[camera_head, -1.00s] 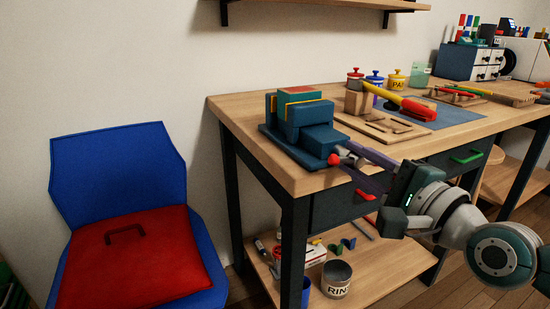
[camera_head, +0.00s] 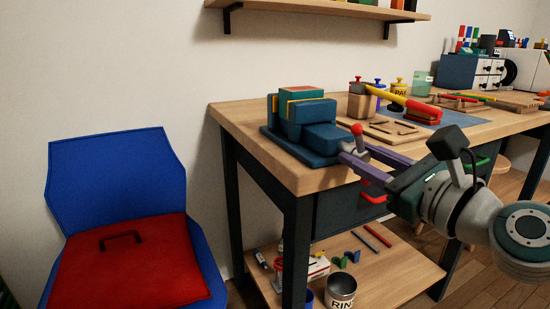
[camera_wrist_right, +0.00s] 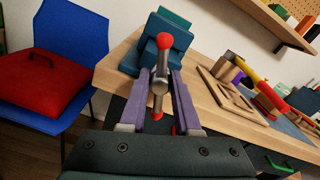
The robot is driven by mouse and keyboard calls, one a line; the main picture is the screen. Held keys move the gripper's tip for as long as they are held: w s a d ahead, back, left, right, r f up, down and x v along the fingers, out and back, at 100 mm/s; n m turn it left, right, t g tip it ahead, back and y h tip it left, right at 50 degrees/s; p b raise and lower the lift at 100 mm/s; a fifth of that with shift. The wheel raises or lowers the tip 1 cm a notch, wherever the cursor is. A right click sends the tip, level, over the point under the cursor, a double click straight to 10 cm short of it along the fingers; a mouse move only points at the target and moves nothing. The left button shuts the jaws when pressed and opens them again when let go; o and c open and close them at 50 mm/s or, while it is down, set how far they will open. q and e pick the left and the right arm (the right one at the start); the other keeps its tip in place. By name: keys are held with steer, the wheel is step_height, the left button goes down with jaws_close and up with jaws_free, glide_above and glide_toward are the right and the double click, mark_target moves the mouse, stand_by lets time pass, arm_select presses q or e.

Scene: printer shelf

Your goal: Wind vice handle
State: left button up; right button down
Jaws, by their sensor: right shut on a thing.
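The blue-teal vice (camera_head: 322,137) stands on the front left corner of the wooden workbench (camera_head: 243,117). Its metal handle (camera_head: 360,143) has red ball ends and stands about upright at the vice's front; one red ball is at the top. My right gripper (camera_head: 362,158) reaches in from the right with purple fingers and is shut on the handle. In the right wrist view the handle bar (camera_wrist_right: 159,88) lies between the two fingers (camera_wrist_right: 160,98), with the vice (camera_wrist_right: 150,45) behind it. My left gripper is not in view.
A blue chair (camera_head: 115,175) with a red cushion (camera_head: 130,265) stands left of the bench. A wooden block (camera_head: 361,107) and a yellow-and-red tool (camera_head: 395,99) lie right of the vice. Drawers with a red handle (camera_head: 373,198) sit below the bench top; a lower shelf (camera_head: 385,270) holds a tin.

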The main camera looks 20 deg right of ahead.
steer(key=shift+m, duration=3.4)
steer(key=m+p, duration=0.1)
steer(key=m, duration=0.1)
steer(key=shift+m+p, duration=0.3)
steer(key=shift+m, duration=0.1)
steer(key=m+p, duration=0.2)
steer(key=m, duration=0.1)
steer(key=shift+r+m, duration=0.1)
steer(key=shift+m, duration=0.2)
steer(key=m+p, duration=0.2)
steer(key=m, duration=0.1)
steer(key=shift+m, duration=0.3)
steer(key=m+p, duration=0.3)
steer(key=m, duration=0.1)
steer(key=shift+m, duration=0.6)
